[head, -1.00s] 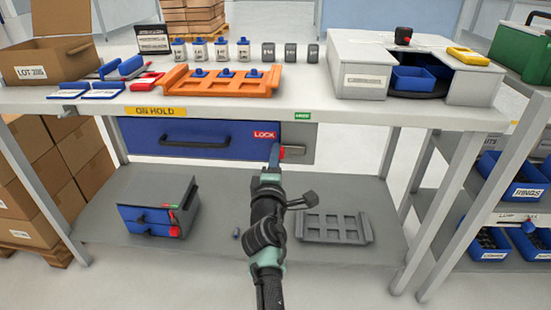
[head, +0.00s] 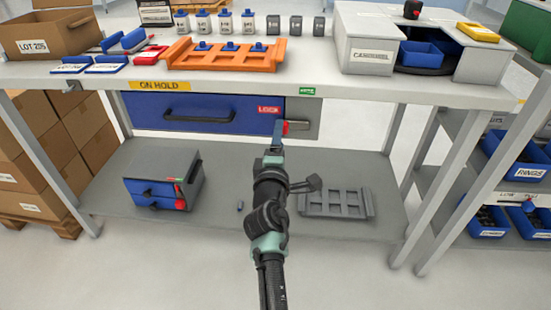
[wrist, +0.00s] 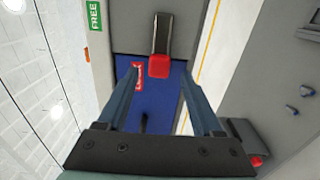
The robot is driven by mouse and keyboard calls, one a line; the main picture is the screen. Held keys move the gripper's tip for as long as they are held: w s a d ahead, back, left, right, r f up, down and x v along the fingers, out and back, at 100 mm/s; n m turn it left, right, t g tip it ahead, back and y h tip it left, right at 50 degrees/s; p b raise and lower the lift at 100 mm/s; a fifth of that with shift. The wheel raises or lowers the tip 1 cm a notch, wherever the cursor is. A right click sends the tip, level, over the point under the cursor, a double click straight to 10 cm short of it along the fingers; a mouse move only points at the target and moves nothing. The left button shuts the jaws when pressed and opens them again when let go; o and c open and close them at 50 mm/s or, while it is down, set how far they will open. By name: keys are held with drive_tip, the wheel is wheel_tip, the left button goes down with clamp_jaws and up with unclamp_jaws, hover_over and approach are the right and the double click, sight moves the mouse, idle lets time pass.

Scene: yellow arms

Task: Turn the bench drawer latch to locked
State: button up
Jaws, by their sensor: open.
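The blue bench drawer (head: 205,113) is closed under the bench top, with a red LOCK label (head: 269,109) at its right end. The latch (head: 298,125) is a grey metal lever with a red tip, lying about level, its tip pointing left over the drawer's edge. My gripper (head: 279,125) is at the latch tip. In the wrist view my gripper (wrist: 160,76) is open, with one finger on each side of the red latch tip (wrist: 159,66). Gaps show between the tip and both fingers. The LOCK label (wrist: 138,77) shows near one finger.
A green FREE label (head: 306,92) is on the bench edge above the latch. Below, a small drawer unit (head: 163,178) and a grey tray (head: 337,203) stand on the lower shelf (head: 240,225). An orange rack (head: 222,64) and small bottles are on the bench top.

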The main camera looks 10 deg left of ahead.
drive_tip(key=s+p, duration=0.3)
drive_tip(key=s, duration=0.8)
drive_tip(key=shift+p, duration=0.4)
drive_tip(key=shift+w+r, duration=0.1)
drive_tip(key=shift+r, duration=0.05)
drive_tip(key=s+d+r+m+t+h, duration=0.15)
drive_tip(key=r+m, duration=0.45)
drive_tip(key=r, duration=0.9)
drive_tip(key=s+d+r+m+t+h, duration=0.1)
drive_tip(key=s+d+r+m+t, duration=0.3)
drive_tip(key=r, duration=1)
drive_tip(key=s+r+m+t+y+p, duration=0.15)
drive_tip(key=s+r+m, duration=0.25)
drive_tip(key=s+r, duration=0.5)
drive_tip(key=s+r+m+t+y+p, duration=0.15)
drive_tip(key=s+r+m, duration=0.35)
drive_tip(key=r, duration=0.8)
wheel_tip(320, 180, up, 27)
drive_tip(key=p, duration=2.6)
drive_tip(key=shift+a+n+t+p, duration=0.25)
drive_tip(key=shift+n+t+p, duration=0.15)
drive_tip(key=shift+t, duration=0.05)
